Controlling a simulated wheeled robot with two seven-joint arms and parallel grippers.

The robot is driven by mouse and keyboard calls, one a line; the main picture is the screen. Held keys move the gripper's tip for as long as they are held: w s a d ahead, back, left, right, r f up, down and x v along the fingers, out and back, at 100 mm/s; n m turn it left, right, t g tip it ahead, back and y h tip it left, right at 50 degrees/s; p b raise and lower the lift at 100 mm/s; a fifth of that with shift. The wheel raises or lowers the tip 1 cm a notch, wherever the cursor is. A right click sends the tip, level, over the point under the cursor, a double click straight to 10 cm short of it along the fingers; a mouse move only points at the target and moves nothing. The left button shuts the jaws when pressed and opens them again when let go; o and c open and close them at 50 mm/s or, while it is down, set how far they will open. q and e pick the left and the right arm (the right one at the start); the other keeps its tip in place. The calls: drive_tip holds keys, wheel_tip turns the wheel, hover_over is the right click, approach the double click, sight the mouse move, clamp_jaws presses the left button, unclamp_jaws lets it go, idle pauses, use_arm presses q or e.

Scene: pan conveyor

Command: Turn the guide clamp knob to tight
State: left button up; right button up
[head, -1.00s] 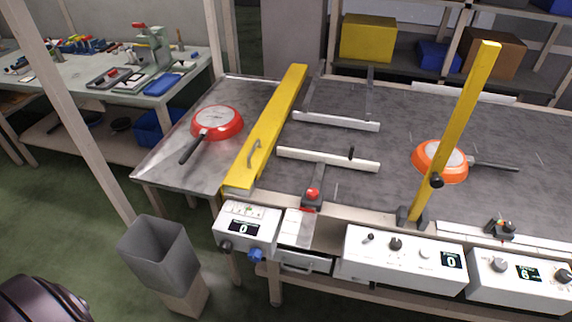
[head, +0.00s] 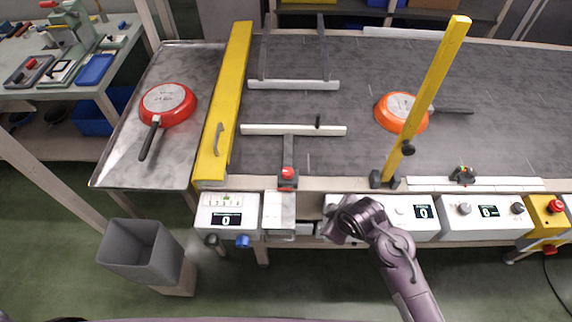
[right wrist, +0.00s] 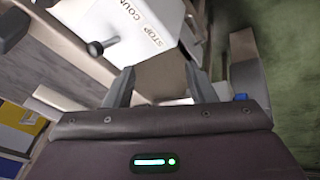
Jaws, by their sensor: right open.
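No knob carries a label I can read as the guide clamp. A red knob (head: 288,173) sits at the near end of the bracket arm of the near white guide rail (head: 290,130). A small black knob (head: 318,122) stands on that rail. My right gripper (head: 332,232) is in front of the control boxes, to the right of and nearer than the red knob. In the right wrist view its fingers (right wrist: 158,82) are apart with nothing gripped. A white box marked STOP COUNT (right wrist: 140,25) with a black knob (right wrist: 95,47) lies beyond them. My left gripper is out of view.
A yellow gate bar (head: 226,105) and a leaning yellow post (head: 425,105) flank the rails. A red pan (head: 167,104) and an orange pan (head: 390,112) lie on the surface. A grey bin (head: 140,245) stands left.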

drive_tip(key=w+a+r+n+y, duration=0.1)
drive_tip(key=w+a+r+n, duration=0.3)
drive_tip(key=n, duration=0.3)
drive_tip(key=n+g+p, duration=0.1)
drive_tip(key=n+p, duration=0.2)
drive_tip(key=n, duration=2.3)
approach(289, 171)
drive_tip(key=f, duration=0.2)
drive_tip(key=shift+m, duration=0.3)
drive_tip(key=x, duration=0.6)
drive_tip(key=shift+w+a+f+b, duration=0.2)
drive_tip(key=shift+w+a+b, duration=0.1)
drive_tip(key=shift+a+b, duration=0.1)
drive_tip(key=c, duration=1)
drive_tip(key=shift+o, duration=0.2)
